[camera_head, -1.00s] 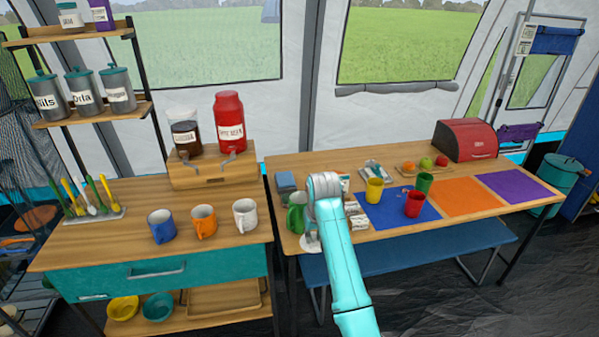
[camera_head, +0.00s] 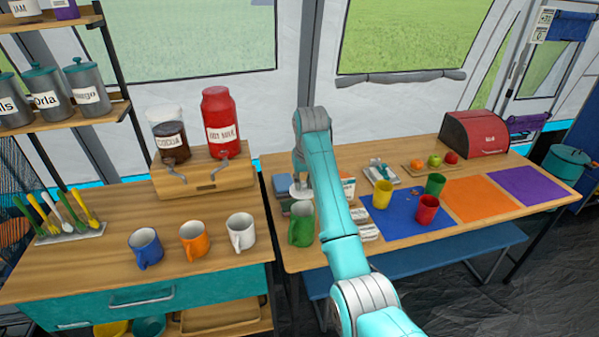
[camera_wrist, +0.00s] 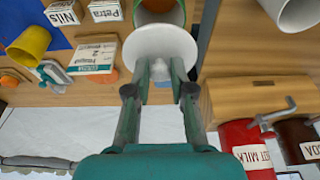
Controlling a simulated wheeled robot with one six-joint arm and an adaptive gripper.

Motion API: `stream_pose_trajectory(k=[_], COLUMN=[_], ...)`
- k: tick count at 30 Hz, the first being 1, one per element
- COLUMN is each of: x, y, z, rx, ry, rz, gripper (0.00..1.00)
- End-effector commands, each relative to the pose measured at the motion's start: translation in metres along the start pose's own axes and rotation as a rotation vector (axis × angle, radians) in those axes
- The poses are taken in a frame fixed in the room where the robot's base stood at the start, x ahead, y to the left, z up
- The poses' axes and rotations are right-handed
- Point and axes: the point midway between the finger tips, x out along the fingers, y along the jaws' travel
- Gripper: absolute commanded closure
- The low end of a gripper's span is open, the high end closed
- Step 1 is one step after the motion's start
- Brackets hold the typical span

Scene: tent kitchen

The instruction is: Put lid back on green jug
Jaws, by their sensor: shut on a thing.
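The green jug (camera_head: 301,230) stands near the left front edge of the right table, partly behind my arm in the head view. The white round lid (camera_head: 301,193) is in my gripper (camera_head: 299,174), above the jug in the picture. In the wrist view, my gripper (camera_wrist: 160,72) is shut on the lid's knob, and the lid (camera_wrist: 160,40) reads as a flat white disc. The jug's mouth (camera_wrist: 160,14) shows just past the lid's edge, at the top of the view. The lid hides part of the jug there. I cannot tell the exact gap between them.
A cocoa box (camera_wrist: 97,60) and name-labelled blocks stand near the jug. Yellow (camera_head: 383,198), red (camera_head: 427,209) and green (camera_head: 435,184) cups stand on or by the blue mat (camera_head: 400,222). A white mug (camera_head: 240,231) and the drink-dispenser stand (camera_head: 205,180) are to the left.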

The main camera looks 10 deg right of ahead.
Motion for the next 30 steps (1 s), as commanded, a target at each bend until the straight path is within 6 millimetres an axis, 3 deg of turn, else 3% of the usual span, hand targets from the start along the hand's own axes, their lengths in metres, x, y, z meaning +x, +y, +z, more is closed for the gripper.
stream_pose_trajectory(k=[30], x=[0.061], y=[0.000], z=[0.017], rx=[0.000], ry=[0.000], rz=[0.000], gripper=[1.00])
